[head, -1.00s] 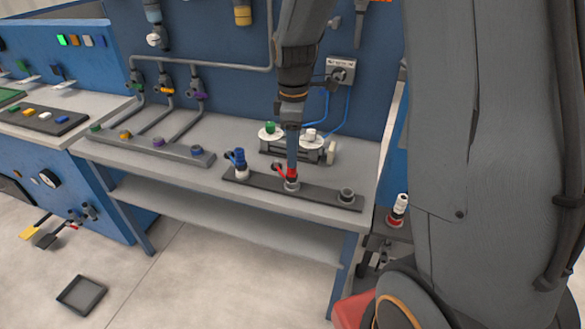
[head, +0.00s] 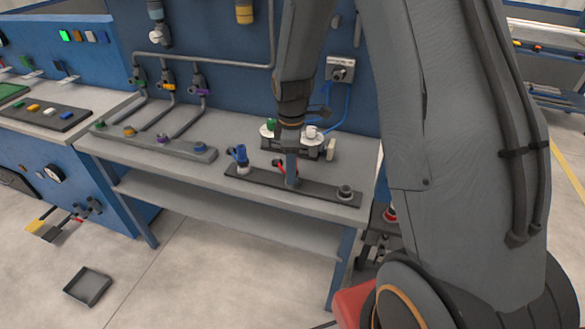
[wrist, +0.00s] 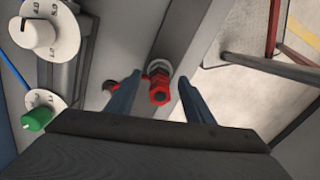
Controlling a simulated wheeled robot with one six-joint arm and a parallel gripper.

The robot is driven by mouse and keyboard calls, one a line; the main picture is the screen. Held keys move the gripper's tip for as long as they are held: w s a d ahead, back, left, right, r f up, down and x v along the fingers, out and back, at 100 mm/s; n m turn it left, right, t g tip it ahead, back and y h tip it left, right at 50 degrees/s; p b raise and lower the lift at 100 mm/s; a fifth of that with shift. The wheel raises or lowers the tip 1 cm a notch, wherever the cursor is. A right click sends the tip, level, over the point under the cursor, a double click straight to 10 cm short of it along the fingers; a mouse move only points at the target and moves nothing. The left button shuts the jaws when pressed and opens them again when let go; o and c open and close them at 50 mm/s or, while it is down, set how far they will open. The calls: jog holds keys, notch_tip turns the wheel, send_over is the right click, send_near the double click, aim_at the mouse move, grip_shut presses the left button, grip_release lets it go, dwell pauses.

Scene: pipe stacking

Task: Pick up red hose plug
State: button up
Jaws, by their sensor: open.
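The red hose plug (wrist: 159,92) shows in the wrist view, seated in a grey ring-like socket. My gripper (wrist: 158,82) is open, with one blue finger on each side of the plug and a gap visible at both sides. In the head view my gripper (head: 291,168) points down over the middle of the dark strip on the bench. It hides most of the plug there; only a bit of the red plug (head: 279,166) shows to its left.
A blue plug (head: 241,155) stands on the dark strip (head: 318,190) to the left, and an empty socket (head: 345,191) is at its right end. Behind my gripper stands a unit with a green knob (wrist: 37,119) and a white knob (wrist: 38,34). The bench front is clear.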

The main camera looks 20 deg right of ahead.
grip_shut()
jog(key=shift+r, duration=0.1)
notch_tip(320, 180, up, 10)
jog(key=shift+f+b, duration=0.1)
jog(key=shift+b, duration=1.05)
notch_tip(320, 180, up, 8)
jog(key=p, duration=0.6)
jog(key=shift+p, duration=0.3)
